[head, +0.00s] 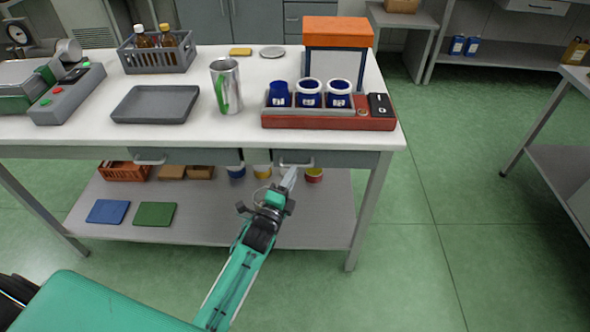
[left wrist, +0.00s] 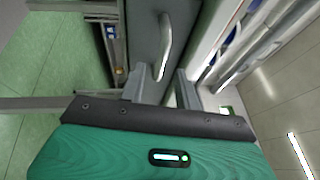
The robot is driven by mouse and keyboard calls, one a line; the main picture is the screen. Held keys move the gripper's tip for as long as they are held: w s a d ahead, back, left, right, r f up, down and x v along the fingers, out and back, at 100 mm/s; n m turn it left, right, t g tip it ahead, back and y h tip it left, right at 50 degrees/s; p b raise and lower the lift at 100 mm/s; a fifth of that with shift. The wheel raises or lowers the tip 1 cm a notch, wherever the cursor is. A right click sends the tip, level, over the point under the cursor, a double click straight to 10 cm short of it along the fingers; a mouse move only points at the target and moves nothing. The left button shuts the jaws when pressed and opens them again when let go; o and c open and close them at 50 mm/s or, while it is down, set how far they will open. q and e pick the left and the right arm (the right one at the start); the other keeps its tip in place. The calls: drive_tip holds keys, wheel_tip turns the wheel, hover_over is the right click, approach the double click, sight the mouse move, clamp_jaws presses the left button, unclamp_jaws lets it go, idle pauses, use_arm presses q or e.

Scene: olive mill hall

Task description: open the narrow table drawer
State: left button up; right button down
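Two grey drawers sit under the front edge of the white table. Contact with the handle cannot be made out. My right gripper is not in view.
On the table (head: 235,139) a red tray (head: 330,121) with blue jars stands above the right drawer, beside a steel jug (head: 227,87) and a grey tray (head: 156,104). The lower shelf (head: 320,225) holds boxes and tins. Green floor in front is clear.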

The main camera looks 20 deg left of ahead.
use_arm(q)
drive_tip(key=shift+w+d+r, duration=0.1)
drive_tip(key=shift+w+r, duration=0.05)
drive_tip(key=shift+w, duration=0.65)
drive_tip(key=shift+w+d+r, duration=0.1)
drive_tip(key=shift+w, duration=0.65)
clamp_jaws()
